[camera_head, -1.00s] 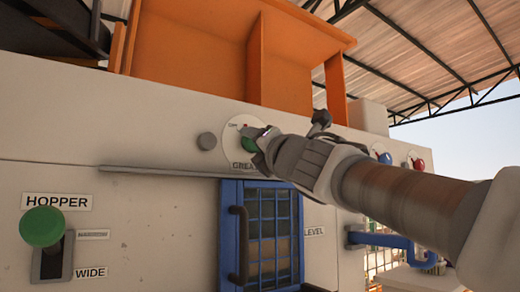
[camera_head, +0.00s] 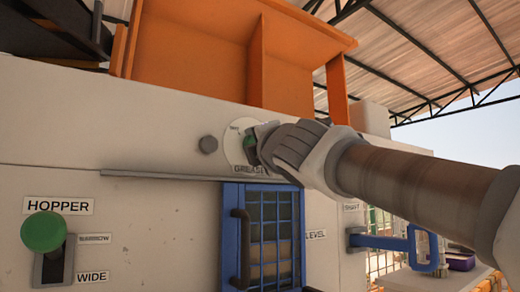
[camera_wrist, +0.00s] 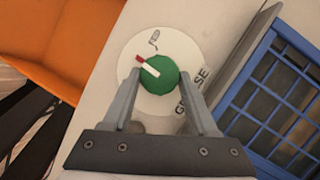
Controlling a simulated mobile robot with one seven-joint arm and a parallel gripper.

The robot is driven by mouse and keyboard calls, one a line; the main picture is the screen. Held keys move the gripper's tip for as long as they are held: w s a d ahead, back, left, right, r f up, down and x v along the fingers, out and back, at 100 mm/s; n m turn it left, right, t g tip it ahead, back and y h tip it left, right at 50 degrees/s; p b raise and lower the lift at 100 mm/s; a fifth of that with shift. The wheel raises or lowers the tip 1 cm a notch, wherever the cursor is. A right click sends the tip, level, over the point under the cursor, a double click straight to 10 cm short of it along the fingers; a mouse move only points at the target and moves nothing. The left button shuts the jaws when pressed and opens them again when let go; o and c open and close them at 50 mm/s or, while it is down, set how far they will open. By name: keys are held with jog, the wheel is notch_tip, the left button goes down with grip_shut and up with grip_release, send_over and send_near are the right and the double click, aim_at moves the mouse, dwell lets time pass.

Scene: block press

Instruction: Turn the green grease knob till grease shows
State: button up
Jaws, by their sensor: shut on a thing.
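The green grease knob (camera_wrist: 157,84) sits on a round white dial (camera_wrist: 127,52) marked GREASE. My gripper (camera_wrist: 160,76) has a finger on each side of the knob and is shut on it. In the head view, the knob (camera_head: 249,142) is partly covered by my gripper (camera_head: 256,146). I see no grease in either view.
Below the dial are a grey ledge (camera_head: 150,175) and a blue barred door (camera_head: 263,235) with a dark handle. A green hopper lever (camera_head: 43,231) is at lower left. An orange hopper (camera_head: 195,50) rises above. A blue handle (camera_head: 385,241) juts out at right.

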jog(key=shift+s+r+m+g+h, duration=0.15)
jog(key=shift+m+g+h, duration=0.2)
jog(key=shift+m, duration=1)
jog(key=shift+w+r+m+g+h, duration=0.1)
jog(key=shift+m+g+h, duration=0.25)
jog(key=shift+m, duration=0.95)
jog(key=shift+s+r+m+g+h, duration=0.15)
jog(key=shift+m+g+h, duration=0.2)
jog(key=shift+m, duration=1)
jog(key=shift+w, duration=0.1)
jog(key=o, duration=1.4)
jog(key=shift+c, duration=0.2)
jog(key=shift+f, duration=0.1)
jog(key=b+v, duration=0.5)
jog(key=v, duration=1.2)
jog(key=shift+r, duration=0.3)
